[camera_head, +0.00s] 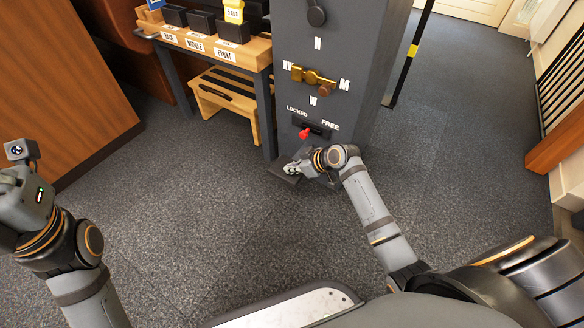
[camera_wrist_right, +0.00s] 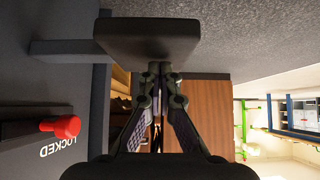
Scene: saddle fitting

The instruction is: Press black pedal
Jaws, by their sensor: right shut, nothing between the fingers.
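The black pedal (camera_head: 280,173) sticks out low from the front of the grey column (camera_head: 340,60). In the right wrist view the pedal (camera_wrist_right: 147,38) is a dark flat pad on a bar from the column. My right gripper (camera_head: 291,168) is at the pedal, its fingers shut and empty. In the right wrist view its fingertips (camera_wrist_right: 160,76) meet the pad's lower edge in the picture; I cannot tell if they touch it. My left gripper (camera_head: 14,190) is at the left edge, its fingers not clearly visible.
A red lever knob (camera_head: 305,133) sits by the LOCKED end of a slot above the pedal. A brass knob (camera_head: 312,77) is higher on the column. A wooden bench (camera_head: 222,47) with black bins and a step stool (camera_head: 228,98) stand left. The carpet in front is clear.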

